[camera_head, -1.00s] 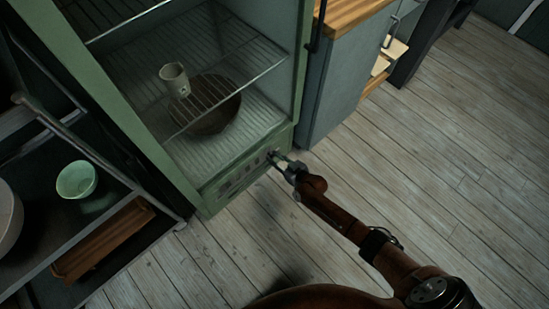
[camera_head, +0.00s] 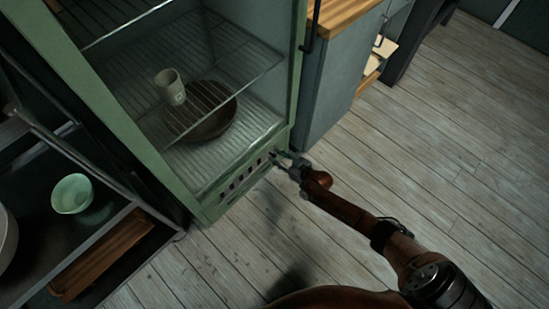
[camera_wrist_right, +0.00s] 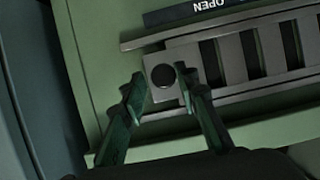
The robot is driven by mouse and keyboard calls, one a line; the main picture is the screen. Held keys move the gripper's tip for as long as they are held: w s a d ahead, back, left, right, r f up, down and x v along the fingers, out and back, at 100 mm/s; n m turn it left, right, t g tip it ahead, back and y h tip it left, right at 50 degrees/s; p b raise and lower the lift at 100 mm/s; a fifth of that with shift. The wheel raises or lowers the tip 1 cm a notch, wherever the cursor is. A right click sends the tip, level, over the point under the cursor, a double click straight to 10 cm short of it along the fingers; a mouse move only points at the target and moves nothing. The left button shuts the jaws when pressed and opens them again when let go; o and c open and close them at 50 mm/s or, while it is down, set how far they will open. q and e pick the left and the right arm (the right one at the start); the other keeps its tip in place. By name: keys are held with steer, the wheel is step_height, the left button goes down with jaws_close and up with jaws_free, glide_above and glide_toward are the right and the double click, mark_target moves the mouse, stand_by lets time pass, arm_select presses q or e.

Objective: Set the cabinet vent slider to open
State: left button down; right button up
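The green cabinet (camera_head: 297,85) stands open-fronted in the head view, with a row of vent slots (camera_head: 245,176) along its bottom front. The slots look dark. In the right wrist view the grey slider plate with its round dark knob (camera_wrist_right: 162,76) sits at one end of the slotted vent (camera_wrist_right: 250,55), near an upside-down "OPEN" label (camera_wrist_right: 205,5). My right gripper (camera_head: 279,158) is at the right end of the vent. Its fingers (camera_wrist_right: 161,84) are spread on either side of the knob, with gaps showing. My left gripper is not in view.
A cup (camera_head: 170,87) and a brown bowl (camera_head: 207,117) are inside the cabinet. A dark shelf with a pale green bowl (camera_head: 72,193) and a wooden tray (camera_head: 104,255) stands at left. A grey-blue cabinet (camera_head: 333,90) stands at right. The plank floor at right is clear.

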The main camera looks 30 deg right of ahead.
steer(key=o, duration=0.3)
steer(key=shift+d, duration=0.15)
steer(key=v, duration=1.2)
steer(key=shift+f, duration=0.15)
